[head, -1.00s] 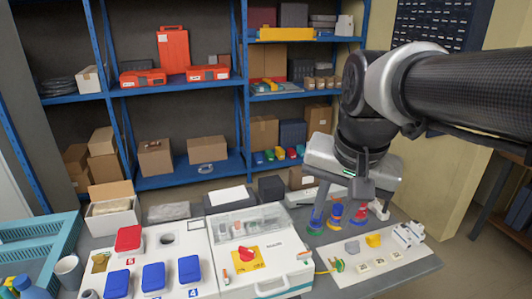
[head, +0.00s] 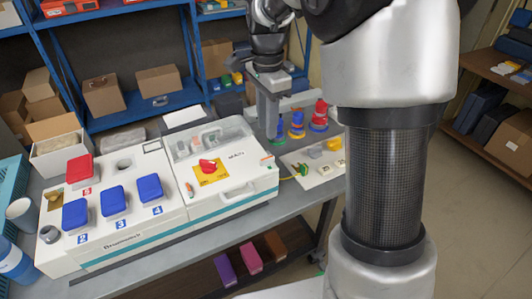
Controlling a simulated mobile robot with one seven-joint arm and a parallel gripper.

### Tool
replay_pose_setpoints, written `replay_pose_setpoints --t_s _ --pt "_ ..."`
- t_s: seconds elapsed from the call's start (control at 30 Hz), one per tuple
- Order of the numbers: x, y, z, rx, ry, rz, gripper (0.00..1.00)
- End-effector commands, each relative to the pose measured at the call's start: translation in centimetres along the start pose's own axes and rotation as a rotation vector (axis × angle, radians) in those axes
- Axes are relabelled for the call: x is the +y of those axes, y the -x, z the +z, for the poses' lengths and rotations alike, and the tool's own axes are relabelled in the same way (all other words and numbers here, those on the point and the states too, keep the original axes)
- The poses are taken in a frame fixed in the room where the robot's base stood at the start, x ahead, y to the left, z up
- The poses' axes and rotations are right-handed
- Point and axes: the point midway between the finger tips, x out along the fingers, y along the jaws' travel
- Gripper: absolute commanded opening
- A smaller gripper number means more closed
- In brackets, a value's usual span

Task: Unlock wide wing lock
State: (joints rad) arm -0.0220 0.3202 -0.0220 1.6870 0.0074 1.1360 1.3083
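A red winged knob (head: 208,166), which looks like the wing lock, sits on a yellow square plate (head: 212,175) on top of the white box (head: 236,191). Its exact angle is hard to read at this size. My gripper (head: 268,132) points down beyond the right rear part of the white box, to the right of and behind the knob, apart from it. I see its grey finger side-on, so the gap between the fingers does not show. Nothing held is visible.
A second white box (head: 115,215) with red and blue blocks adjoins on the left. Red, blue and green-based pieces (head: 297,125) stand close to the right of my gripper. A light board (head: 318,168) with small parts lies at the right. A cup (head: 22,210) stands at far left.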

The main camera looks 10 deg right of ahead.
Motion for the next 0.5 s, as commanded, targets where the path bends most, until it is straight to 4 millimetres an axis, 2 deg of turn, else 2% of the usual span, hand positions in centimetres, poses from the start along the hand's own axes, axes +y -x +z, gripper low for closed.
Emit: replay_pose_setpoints --t_s 0.1,0.3,0.5 --pt "0.1 -2.9 0.0 -0.001 0.001 0.004 0.28" --pt "0.1 -7.0 0.0 -0.001 0.001 0.003 0.28" --pt "0.0 -9.8 0.0 0.000 0.000 0.001 0.28"
